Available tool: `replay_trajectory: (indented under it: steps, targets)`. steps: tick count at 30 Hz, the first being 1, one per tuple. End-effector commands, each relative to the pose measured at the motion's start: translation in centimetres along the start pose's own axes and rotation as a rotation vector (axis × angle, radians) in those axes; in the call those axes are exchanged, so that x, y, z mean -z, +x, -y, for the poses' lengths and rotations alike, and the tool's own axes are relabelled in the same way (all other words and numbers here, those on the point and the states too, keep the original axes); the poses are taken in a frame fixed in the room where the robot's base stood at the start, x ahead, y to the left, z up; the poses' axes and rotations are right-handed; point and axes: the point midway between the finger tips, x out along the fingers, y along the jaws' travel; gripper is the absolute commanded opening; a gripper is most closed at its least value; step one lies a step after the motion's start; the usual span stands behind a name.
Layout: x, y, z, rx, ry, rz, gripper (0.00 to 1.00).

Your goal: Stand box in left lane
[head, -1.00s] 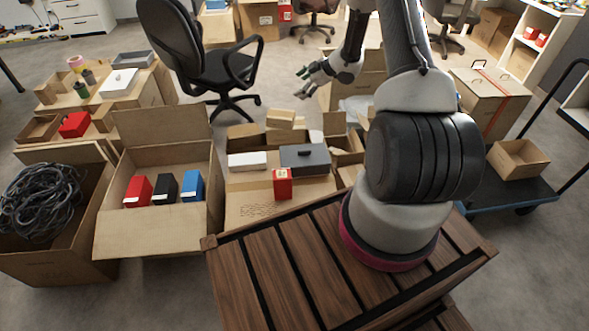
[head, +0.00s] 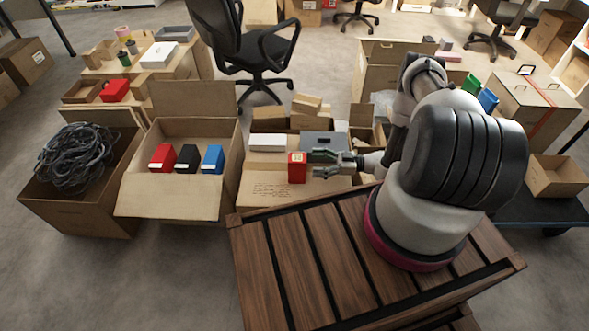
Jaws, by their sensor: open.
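A red box (head: 297,168) with a pale label stands upright on the closed carton (head: 275,190) in the middle. My gripper (head: 316,163) reaches in from the right, low over the same carton, its open fingers pointing left at the red box. The fingertips are beside the box's right side; I cannot tell whether they touch it. An open carton (head: 172,203) to the left holds a red box (head: 163,157), a black box (head: 187,159) and a blue box (head: 212,159) in a row. No lane markings are clear to me.
A white box (head: 267,142) and a dark grey box (head: 322,139) lie behind the red box. A carton of coiled cable (head: 75,158) stands far left. An office chair (head: 245,50) stands behind. My slatted wooden base fills the front.

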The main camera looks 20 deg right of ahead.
Motion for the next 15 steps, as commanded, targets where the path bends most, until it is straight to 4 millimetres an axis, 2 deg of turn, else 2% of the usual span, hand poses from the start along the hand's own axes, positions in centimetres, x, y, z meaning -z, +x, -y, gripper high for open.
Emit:
replay_trajectory:
  steps: [15]
  targets:
    - [-0.6,6.9,0.0,0.002,0.001,0.0,0.74]
